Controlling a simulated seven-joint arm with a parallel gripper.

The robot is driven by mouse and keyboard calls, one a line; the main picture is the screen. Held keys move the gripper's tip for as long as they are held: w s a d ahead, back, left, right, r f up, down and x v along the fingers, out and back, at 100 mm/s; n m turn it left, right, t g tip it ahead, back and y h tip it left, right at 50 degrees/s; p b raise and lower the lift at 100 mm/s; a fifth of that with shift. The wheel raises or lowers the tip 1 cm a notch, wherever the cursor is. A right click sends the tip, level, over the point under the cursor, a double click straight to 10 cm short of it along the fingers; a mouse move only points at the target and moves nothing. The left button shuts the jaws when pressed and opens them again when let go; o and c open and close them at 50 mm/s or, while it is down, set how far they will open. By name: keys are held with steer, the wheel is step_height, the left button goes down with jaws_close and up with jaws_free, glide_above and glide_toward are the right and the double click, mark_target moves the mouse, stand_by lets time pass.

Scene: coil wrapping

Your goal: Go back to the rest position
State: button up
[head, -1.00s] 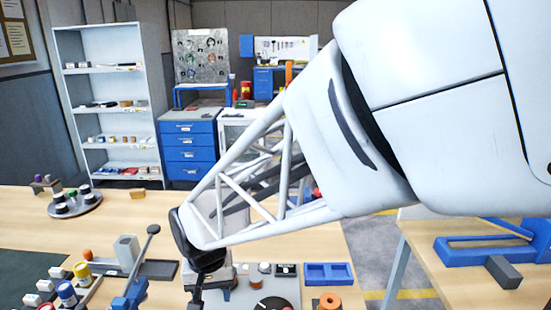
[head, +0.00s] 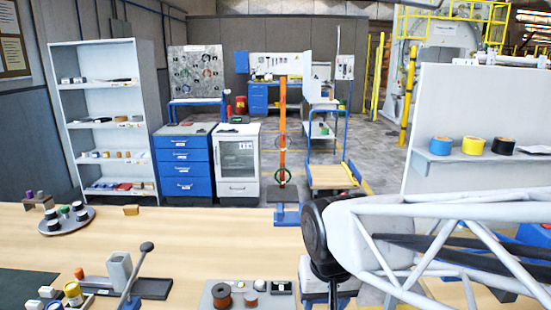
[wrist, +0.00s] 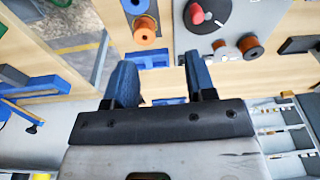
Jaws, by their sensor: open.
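My gripper (wrist: 157,62) is open and empty in the wrist view. Its two blue fingers stand apart, with nothing between them. Below the fingertips are the table, part of a grey plate and blue trays. In the head view my arm reaches in from the right edge at low right, and its end hangs over the table's right part. The fingers are not clear in that view. A copper-coloured coil (head: 221,295) sits on the grey plate (head: 267,303) to the left of my arm. An orange ring (wrist: 145,30) shows beyond the fingers in the wrist view.
A lever tool (head: 143,285) and a yellow-topped pot (head: 73,292) stand at the table's front left. A round tray (head: 67,221) with small pots lies behind them. The table middle (head: 200,240) is mostly clear.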

steer(key=s+d+r+m, duration=0.1)
steer(key=s+d, duration=0.6)
steer(key=d, duration=0.2)
steer(key=shift+d+r+t+h, duration=0.3)
steer(key=shift+d+r+t, duration=0.05)
steer(key=shift+d+t, duration=0.05)
